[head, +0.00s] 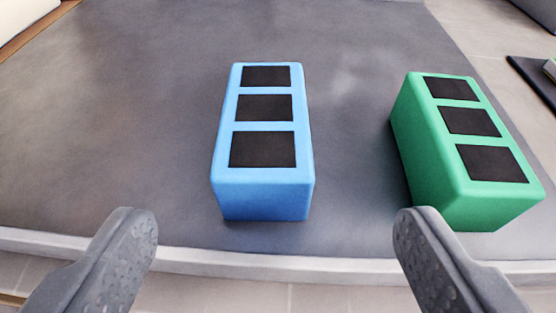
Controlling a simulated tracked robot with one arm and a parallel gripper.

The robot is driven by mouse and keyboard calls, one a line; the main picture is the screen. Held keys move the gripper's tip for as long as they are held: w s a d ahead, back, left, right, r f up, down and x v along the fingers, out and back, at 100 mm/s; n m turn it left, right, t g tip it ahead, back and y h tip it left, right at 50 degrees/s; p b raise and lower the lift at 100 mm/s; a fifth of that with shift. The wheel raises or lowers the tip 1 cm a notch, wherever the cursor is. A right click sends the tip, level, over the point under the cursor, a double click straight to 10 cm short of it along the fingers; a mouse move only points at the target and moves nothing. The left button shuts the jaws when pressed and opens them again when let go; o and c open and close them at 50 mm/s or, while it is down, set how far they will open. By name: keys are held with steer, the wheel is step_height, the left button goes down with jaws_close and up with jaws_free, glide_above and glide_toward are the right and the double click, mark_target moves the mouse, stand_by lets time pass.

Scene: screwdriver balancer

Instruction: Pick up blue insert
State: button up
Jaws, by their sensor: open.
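The blue insert (262,178) is a long block with three black square patches on its top. It stands on a dark grey surface near the middle of the head view, its long side running away from me. My gripper (276,222) is open and empty, with one grey finger at the lower left and the other at the lower right. The insert's near end lies between and just beyond the fingertips in the picture, with a gap on each side. No contact with the insert shows.
A green block (425,160) of like shape stands to the right, its near end close to my right fingertip in the picture. The grey surface (110,130) is clear on the left. Its pale front edge (270,265) runs below the blocks. A dark flat object (535,80) lies at the far right.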

mark_target(263, 129)
steer(key=b+x, duration=0.1)
steer(key=x, duration=0.5)
steer(key=shift+w+f, duration=0.2)
steer(key=shift+w, duration=0.05)
steer(key=shift+a+b+x, duration=0.2)
steer(key=shift+b+x, duration=0.25)
steer(key=shift+x, duration=1)
steer(key=shift+a+b+x, duration=0.2)
steer(key=shift+b+x, duration=0.2)
steer(key=shift+x, duration=1.1)
steer(key=shift+r, duration=0.25)
steer(key=c, duration=1)
